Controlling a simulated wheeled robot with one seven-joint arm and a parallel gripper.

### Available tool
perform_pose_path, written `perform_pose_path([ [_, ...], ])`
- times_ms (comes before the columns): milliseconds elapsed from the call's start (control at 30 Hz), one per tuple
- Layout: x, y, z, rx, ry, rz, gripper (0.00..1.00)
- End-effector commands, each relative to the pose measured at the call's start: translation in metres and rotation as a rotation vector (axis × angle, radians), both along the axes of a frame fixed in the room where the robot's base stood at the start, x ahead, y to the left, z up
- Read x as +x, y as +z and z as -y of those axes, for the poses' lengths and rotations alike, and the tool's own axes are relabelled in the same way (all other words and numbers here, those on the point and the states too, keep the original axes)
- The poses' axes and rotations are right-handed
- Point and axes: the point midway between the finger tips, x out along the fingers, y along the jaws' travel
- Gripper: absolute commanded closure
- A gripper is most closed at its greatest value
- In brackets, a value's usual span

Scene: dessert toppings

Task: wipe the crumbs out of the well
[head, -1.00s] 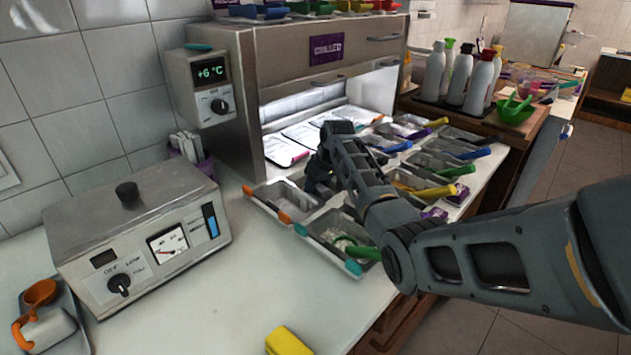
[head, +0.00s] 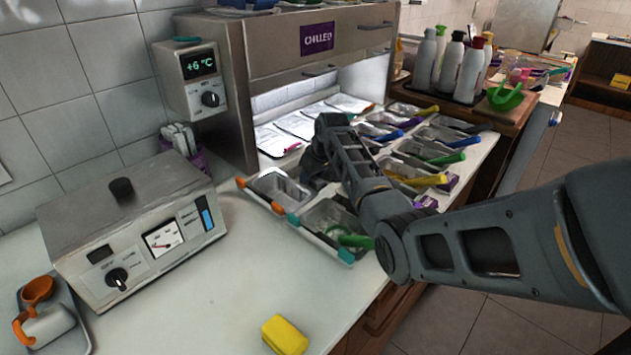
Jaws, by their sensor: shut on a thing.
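A metal well with orange corners (head: 268,187) sits at the front left of the row on the counter; its inside looks grey and mostly bare, and I cannot make out crumbs. Beside it, a well with teal corners (head: 316,240) holds a green-handled scoop (head: 355,241) and some pale bits. My gripper (head: 314,174) points down at the far right end of the orange-cornered well. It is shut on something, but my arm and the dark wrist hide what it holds. I cannot tell whether it touches the well.
A yellow block (head: 285,336) lies on the counter's front edge. A metal appliance with a dial (head: 130,235) stands at left. The chilled cabinet (head: 290,45) rises behind the wells. Several wells with coloured scoops (head: 415,180) continue right. The white counter between appliance and wells is clear.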

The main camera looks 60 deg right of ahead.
Motion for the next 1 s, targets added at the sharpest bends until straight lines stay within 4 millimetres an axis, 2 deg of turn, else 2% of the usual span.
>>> perform_pose_path([
  [200, 0.014, -0.005, 0.002, 0.002, 0.003, -0.001, 0.76],
  [467, 0.02, -0.004, 0.003, 0.004, 0.002, -0.004, 0.76],
  [1000, -0.01, -0.001, 0.008, 0.007, -0.001, -0.007, 0.76],
])
